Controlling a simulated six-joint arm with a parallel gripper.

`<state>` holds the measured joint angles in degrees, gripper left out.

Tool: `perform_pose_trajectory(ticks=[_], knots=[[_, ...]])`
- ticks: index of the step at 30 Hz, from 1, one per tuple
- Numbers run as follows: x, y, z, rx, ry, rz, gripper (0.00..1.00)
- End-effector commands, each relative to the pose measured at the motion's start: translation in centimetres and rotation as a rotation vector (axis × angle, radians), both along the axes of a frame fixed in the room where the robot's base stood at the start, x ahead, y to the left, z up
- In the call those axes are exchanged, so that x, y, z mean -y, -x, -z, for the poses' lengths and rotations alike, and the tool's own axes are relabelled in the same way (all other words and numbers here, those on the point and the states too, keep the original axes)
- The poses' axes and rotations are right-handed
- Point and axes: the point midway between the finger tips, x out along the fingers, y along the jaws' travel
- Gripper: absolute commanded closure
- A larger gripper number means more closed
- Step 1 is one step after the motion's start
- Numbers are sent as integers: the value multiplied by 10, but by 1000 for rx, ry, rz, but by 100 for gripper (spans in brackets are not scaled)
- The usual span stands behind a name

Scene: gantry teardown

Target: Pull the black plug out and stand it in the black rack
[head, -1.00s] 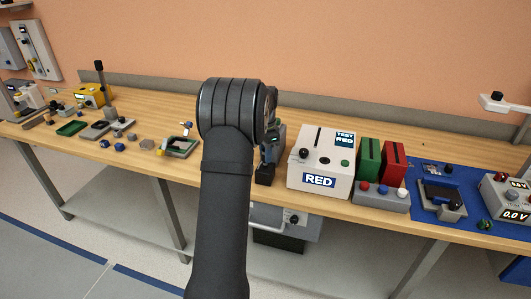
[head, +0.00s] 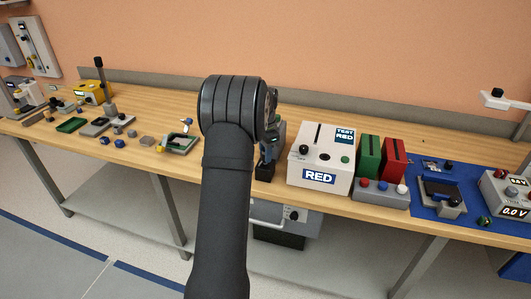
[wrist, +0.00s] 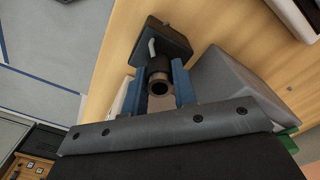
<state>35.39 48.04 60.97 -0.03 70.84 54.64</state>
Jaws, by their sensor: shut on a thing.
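My gripper (wrist: 158,68) has its two blue fingers shut on the black plug (wrist: 158,88), whose round hollow end faces the wrist camera. Just beyond the plug is the dark rack (wrist: 172,42), a black block with a light-grey upright piece on it. The plug overlaps the block's near side in the wrist view, and I cannot tell whether they touch. In the head view the black rack (head: 265,173) sits at the bench's front edge, left of the white RED box. My own arm hides most of the gripper and plug there.
The white RED box (head: 320,158) stands close on the right, with a green block (head: 370,157) and a red block (head: 394,160) beyond it. A grey block (wrist: 235,78) is right of the fingers. Small parts and trays spread along the bench at left.

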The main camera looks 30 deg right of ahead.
Motion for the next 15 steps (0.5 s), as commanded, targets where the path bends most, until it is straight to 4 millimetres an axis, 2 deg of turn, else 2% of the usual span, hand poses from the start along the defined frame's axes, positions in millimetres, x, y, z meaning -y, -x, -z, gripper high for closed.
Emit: perform_pose_trajectory(ticks=[3,4,7,15], knots=[[0,0,10,-3,-2,0,100],[0,0,8,-2,-1,0,69],[0,0,8,-1,-1,0,49],[0,0,8,-2,-1,0,49]])
